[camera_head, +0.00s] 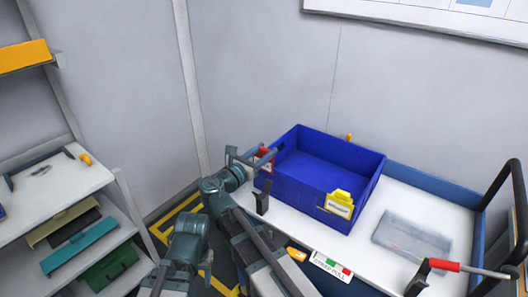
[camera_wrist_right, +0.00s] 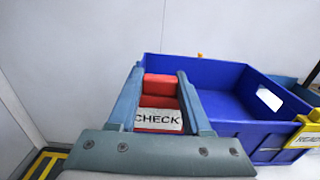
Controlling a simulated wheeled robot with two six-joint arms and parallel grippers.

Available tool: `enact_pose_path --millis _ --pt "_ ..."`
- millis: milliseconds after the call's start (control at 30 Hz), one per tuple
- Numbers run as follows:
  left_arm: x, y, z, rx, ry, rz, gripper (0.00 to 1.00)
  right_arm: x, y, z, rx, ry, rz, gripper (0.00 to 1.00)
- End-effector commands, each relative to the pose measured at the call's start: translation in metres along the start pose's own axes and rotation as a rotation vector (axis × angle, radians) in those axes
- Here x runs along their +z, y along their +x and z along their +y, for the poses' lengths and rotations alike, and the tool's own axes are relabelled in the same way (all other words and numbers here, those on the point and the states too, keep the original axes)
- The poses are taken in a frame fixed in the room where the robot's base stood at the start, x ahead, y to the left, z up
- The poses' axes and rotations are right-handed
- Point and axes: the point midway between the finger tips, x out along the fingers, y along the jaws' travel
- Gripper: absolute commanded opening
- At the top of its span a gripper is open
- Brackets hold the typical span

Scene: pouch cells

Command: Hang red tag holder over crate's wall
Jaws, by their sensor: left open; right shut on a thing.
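The blue crate (camera_head: 335,205) stands on the white bench, open at the top. My right gripper (camera_head: 262,158) is at the crate's left wall, shut on the red tag holder (camera_head: 266,152). In the right wrist view, the red tag holder (camera_wrist_right: 160,88) sits between both fingers of the right gripper (camera_wrist_right: 165,85), with a white CHECK label facing the camera. It is beside the crate's left wall (camera_wrist_right: 205,70); whether it straddles the rim cannot be told. My left gripper's fingers do not show; only parts of my arms appear at lower left.
A yellow tag holder (camera_head: 341,202) hangs on the crate's front wall. A clear flat pouch (camera_head: 412,236) lies right of the crate. A red-handled tool (camera_head: 445,265) rests on a black stand. A shelf with coloured trays (camera_head: 80,247) stands at left.

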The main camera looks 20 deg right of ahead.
Motion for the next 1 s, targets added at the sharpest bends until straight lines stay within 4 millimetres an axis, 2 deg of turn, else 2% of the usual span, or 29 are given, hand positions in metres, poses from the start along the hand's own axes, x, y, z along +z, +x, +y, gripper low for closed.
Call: enact_pose_path --millis 1000 --pt "-0.002 0.025 0.002 0.000 0.000 0.000 0.50 -0.026 0.000 0.000 0.000 0.000 0.000 0.00"
